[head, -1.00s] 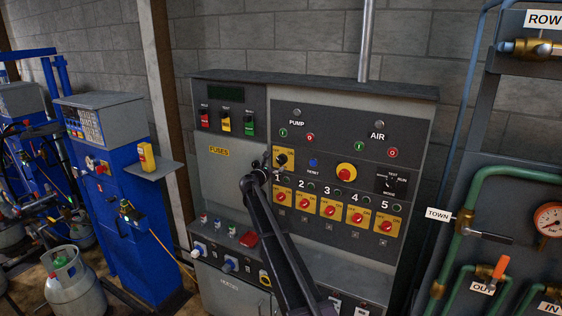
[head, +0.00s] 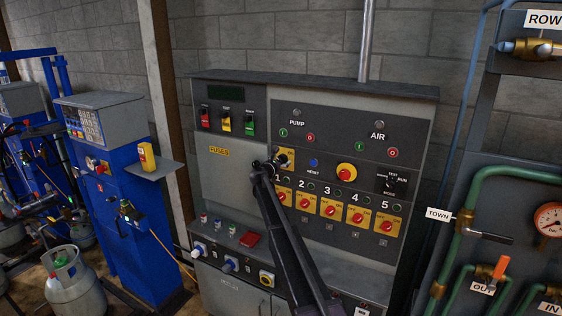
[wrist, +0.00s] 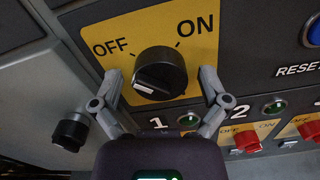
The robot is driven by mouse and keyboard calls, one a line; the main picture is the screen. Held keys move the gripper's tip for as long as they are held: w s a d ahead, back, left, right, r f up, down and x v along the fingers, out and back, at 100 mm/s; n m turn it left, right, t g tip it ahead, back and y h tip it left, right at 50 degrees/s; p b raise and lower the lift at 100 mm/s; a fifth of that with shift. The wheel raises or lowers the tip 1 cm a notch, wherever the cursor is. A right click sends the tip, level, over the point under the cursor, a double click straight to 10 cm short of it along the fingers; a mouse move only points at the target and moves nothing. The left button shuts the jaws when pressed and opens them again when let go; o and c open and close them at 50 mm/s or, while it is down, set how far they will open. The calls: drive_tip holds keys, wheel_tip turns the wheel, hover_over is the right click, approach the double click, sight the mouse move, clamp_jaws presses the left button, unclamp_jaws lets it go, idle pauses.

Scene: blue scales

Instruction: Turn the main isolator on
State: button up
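The main isolator appears to be the black rotary knob (wrist: 160,74) on a yellow plate marked OFF at left and ON at right. A pale line on the knob's face lies toward its lower left. In the head view the knob (head: 284,159) is at the panel's left, above the row of numbered switches, partly hidden by my gripper (head: 275,163). In the wrist view my gripper (wrist: 161,76) is open, one finger on each side of the knob, with a gap visible on both sides. Depth to the panel is hard to tell.
Red rotary switches (wrist: 245,140) on yellow plates sit just below right. A blue RESET button (head: 313,162) and a red emergency button (head: 346,172) are to the right. A small black knob (wrist: 70,131) projects at left. A ledge (head: 340,264) juts out below.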

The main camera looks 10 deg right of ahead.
drive_tip(key=c, duration=0.8)
drive_tip(key=shift+m, duration=0.3)
drive_tip(key=m, duration=0.8)
drive_tip(key=shift+m, duration=0.3)
drive_tip(key=m, duration=0.4)
drive_tip(key=shift+d+f, duration=0.1)
drive_tip(key=shift+f, duration=0.05)
drive_tip(key=shift+m, duration=2.4)
